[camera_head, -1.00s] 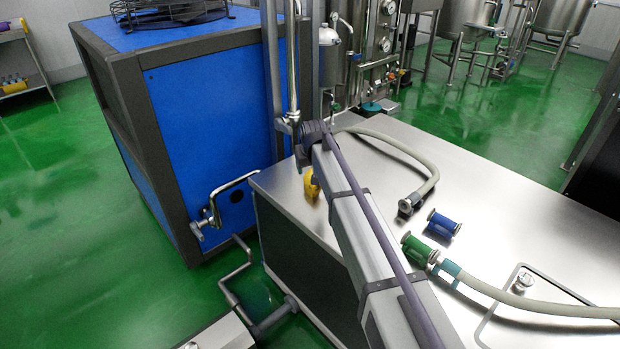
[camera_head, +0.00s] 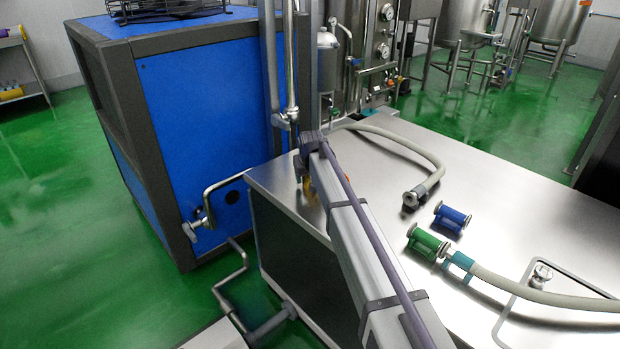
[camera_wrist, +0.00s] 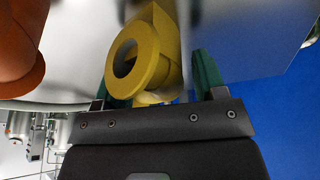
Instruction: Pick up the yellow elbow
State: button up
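The yellow elbow (camera_wrist: 152,55) shows in the wrist view with its round flanged opening facing the camera. My gripper (camera_wrist: 162,72) has its two green fingers on either side of it. The fingers are wide apart, with a narrow gap showing at the right finger. The left finger is partly hidden behind the flange, so contact there cannot be told. In the head view, the elbow (camera_head: 309,190) is a small yellow patch near the left edge of the steel table (camera_head: 510,195), mostly hidden by my arm and gripper.
An orange object (camera_wrist: 20,45) is close at the left in the wrist view. A blue fitting (camera_head: 452,217), a green fitting (camera_head: 427,243) and hoses (camera_head: 540,292) lie on the table to the right. A blue cabinet (camera_head: 200,140) stands left of the table.

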jog(key=c, duration=1.1)
notch_tip(320, 180, up, 10)
jog(key=p, duration=1)
jog(key=shift+r, duration=0.2)
jog(key=shift+f, duration=0.2)
